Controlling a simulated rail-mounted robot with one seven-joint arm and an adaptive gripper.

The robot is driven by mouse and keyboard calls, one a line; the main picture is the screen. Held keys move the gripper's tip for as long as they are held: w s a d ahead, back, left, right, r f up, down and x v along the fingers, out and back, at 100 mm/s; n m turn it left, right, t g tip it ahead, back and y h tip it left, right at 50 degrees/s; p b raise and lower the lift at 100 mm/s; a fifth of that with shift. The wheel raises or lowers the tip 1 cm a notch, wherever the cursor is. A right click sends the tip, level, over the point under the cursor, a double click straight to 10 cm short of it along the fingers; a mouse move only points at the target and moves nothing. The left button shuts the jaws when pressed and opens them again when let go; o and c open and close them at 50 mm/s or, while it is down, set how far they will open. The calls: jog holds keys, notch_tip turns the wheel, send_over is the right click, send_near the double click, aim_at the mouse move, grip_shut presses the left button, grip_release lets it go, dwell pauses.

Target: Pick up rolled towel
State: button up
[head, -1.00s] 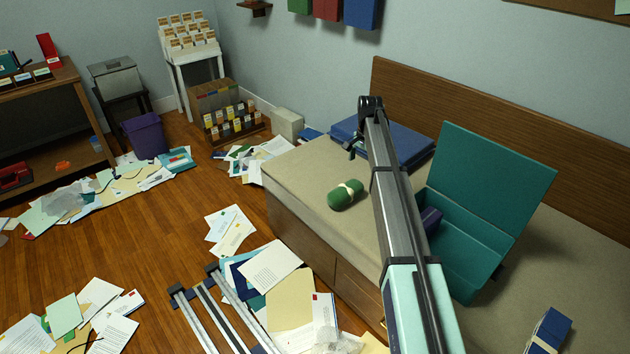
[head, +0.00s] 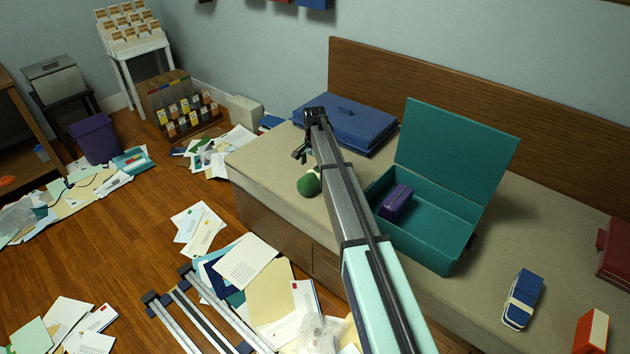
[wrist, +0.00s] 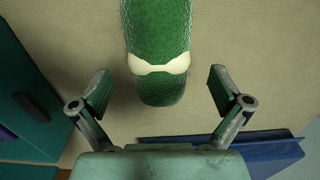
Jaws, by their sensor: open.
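The rolled towel (wrist: 158,45) is green with a pale band around it. In the wrist view it lies on the beige bed surface, its near end between my open fingers but apart from both. My gripper (wrist: 159,92) is open and empty. In the head view the towel (head: 309,185) lies near the bed's front edge, partly hidden behind my arm. My gripper (head: 301,152) shows small just above and beyond it there.
An open teal box (head: 440,220) with a purple item (head: 396,202) inside stands right of my arm. A blue case (head: 345,123) lies at the back. A blue rolled item (head: 523,299) lies at the right. Papers (head: 245,262) litter the floor.

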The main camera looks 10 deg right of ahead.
jog(key=shift+d+f, duration=0.15)
jog(key=shift+f, duration=2.95)
jog(key=shift+c, duration=0.4)
jog(key=c, duration=1.1)
